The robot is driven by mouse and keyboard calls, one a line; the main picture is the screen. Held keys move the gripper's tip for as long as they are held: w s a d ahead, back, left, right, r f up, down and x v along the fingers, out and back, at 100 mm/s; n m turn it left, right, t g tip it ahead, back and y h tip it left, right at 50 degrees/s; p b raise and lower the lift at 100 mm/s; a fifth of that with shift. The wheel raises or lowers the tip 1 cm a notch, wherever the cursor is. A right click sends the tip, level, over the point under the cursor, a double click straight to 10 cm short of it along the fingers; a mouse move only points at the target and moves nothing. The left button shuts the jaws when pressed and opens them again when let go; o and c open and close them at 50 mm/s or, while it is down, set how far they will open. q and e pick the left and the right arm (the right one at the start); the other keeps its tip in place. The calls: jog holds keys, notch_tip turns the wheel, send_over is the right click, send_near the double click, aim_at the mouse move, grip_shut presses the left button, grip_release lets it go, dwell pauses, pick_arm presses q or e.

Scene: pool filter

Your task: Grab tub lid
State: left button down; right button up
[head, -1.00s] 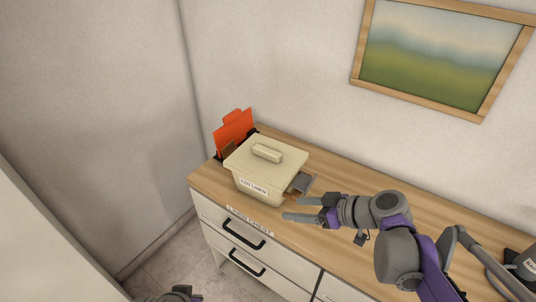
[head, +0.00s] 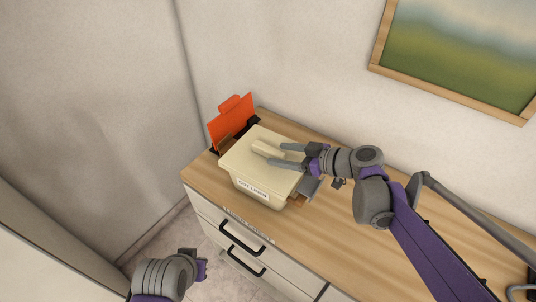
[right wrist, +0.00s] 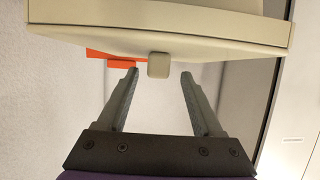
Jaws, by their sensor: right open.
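The tub lid (head: 248,145) is cream coloured, with a raised block handle (head: 265,148), and sits on the labelled tub (head: 262,196) at the left end of the chest. My right gripper (head: 277,154) is open and empty, its fingers over the lid beside the handle. In the right wrist view the handle (right wrist: 159,66) appears between and just beyond the two spread fingertips (right wrist: 158,74), with a gap on each side. The lid's edge (right wrist: 160,38) fills the top of that view. My left gripper (head: 200,266) is low at the left, its fingers not clear.
An orange folder (head: 231,122) stands in a dark holder behind the tub. A small grey item (head: 311,187) lies at the tub's right. The wooden chest top (head: 290,232) is clear in front. The wall is close behind.

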aim_at(273, 150)
jog(key=x, duration=0.5)
jog(key=shift+w+a+r, duration=0.1)
jog(key=shift+w+r, duration=0.2)
grip_shut()
